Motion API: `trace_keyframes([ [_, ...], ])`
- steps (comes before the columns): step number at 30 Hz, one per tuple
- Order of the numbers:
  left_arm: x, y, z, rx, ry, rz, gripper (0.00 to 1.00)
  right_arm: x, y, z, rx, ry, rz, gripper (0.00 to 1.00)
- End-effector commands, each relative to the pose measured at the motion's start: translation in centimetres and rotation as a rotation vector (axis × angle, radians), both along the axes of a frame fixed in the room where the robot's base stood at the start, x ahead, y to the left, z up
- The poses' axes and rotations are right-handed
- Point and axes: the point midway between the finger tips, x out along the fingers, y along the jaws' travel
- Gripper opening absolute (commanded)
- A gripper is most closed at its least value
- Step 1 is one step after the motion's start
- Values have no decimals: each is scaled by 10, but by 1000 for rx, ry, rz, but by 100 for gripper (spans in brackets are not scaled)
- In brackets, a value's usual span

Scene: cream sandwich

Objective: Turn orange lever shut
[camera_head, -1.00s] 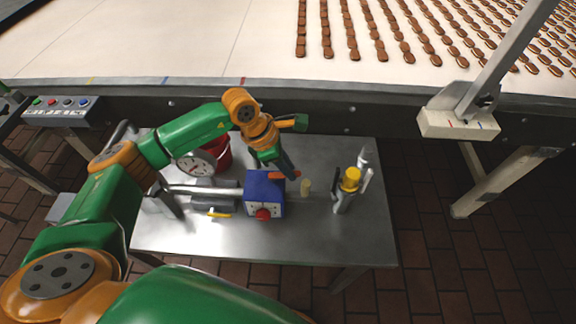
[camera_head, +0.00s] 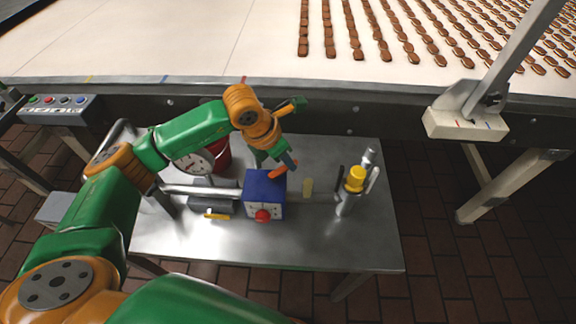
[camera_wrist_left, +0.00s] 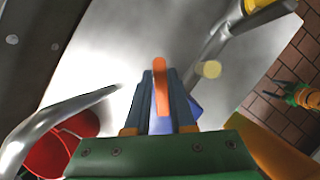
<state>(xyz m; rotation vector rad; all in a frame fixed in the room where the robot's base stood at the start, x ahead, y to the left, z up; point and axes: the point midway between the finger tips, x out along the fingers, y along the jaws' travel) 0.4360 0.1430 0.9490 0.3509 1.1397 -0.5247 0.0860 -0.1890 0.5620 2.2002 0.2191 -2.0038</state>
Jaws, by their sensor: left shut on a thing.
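The orange lever (camera_head: 281,172) sits on top of the blue box (camera_head: 262,184), which has a red knob (camera_head: 262,216) on its front. In the head view the lever slants up to the right. My left gripper (camera_head: 289,163) is shut on the lever near the box's back right corner. In the left wrist view the orange lever (camera_wrist_left: 160,80) stands between the two blue-grey fingers (camera_wrist_left: 153,100), and the blue box shows partly behind them.
The steel table (camera_head: 330,240) is bare in front. A red bucket (camera_head: 222,152) and gauge (camera_head: 195,160) stand at back left. A yellow-topped fitting (camera_head: 356,180) stands at right. A yellow handle (camera_head: 216,216) is left of the box. The conveyor (camera_head: 150,40) runs behind.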

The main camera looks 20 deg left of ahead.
Motion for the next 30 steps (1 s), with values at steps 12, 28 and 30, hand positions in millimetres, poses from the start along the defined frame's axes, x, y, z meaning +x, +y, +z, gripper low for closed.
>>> trace_keyframes([
  [12, 7, 13, -4, -2, -5, 391, 0, 0, 0, -39, 0, 0, 0, 67],
  [28, 7, 28, -1, -2, -3, 785, 0, 0, 1, -69, 1, 0, 0, 67],
  [30, 6, 29, -1, -3, -2, 815, 0, 0, 1, -71, 1, 0, 0, 67],
])
